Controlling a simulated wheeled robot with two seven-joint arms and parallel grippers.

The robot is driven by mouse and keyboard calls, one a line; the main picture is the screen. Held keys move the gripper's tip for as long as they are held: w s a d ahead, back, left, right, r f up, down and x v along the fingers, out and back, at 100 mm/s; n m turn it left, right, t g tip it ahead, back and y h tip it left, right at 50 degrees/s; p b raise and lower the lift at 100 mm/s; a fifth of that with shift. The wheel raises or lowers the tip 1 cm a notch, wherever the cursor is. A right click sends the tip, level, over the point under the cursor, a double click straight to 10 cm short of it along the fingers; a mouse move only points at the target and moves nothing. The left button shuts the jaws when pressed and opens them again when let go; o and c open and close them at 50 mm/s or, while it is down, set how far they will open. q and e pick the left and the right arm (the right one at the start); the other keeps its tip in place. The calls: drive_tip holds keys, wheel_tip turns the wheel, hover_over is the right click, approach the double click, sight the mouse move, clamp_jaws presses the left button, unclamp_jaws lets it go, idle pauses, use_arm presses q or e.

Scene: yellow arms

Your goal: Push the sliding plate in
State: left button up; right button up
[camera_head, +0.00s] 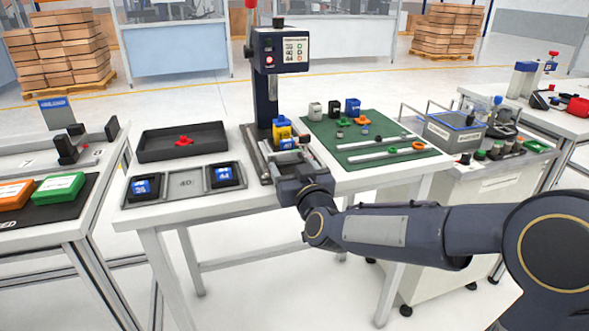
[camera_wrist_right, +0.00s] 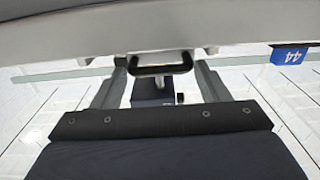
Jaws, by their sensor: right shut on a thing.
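The press (camera_head: 277,75) stands on the middle white table, with a sliding plate (camera_head: 268,165) at its base. A yellow and blue part (camera_head: 281,129) and a blue block (camera_head: 288,143) sit above the plate. My right gripper (camera_head: 293,176) is at the front of the press base and hides much of the plate. In the right wrist view, a black handle (camera_wrist_right: 161,69) lies between the fingers of my right gripper (camera_wrist_right: 163,75), which is shut on it. My left gripper is in neither view.
Left of the press are a black tray (camera_head: 160,153) with a red part and a grey tray (camera_head: 223,184) with number blocks. A green mat (camera_head: 370,160) with small parts and rails lies right of it. A blue block marked 44 also shows in the wrist view (camera_wrist_right: 291,56).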

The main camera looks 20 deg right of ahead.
sight(292, 164)
drive_tip(key=w, duration=0.4)
drive_tip(key=shift+d, duration=0.1)
drive_tip(key=o, duration=1.1)
drive_tip(key=shift+s, duration=0.1)
drive_tip(key=s, duration=0.7)
drive_tip(key=shift+s+d+p, duration=0.1)
drive_tip(key=shift+s+p, duration=0.25)
drive_tip(key=shift+s, duration=0.05)
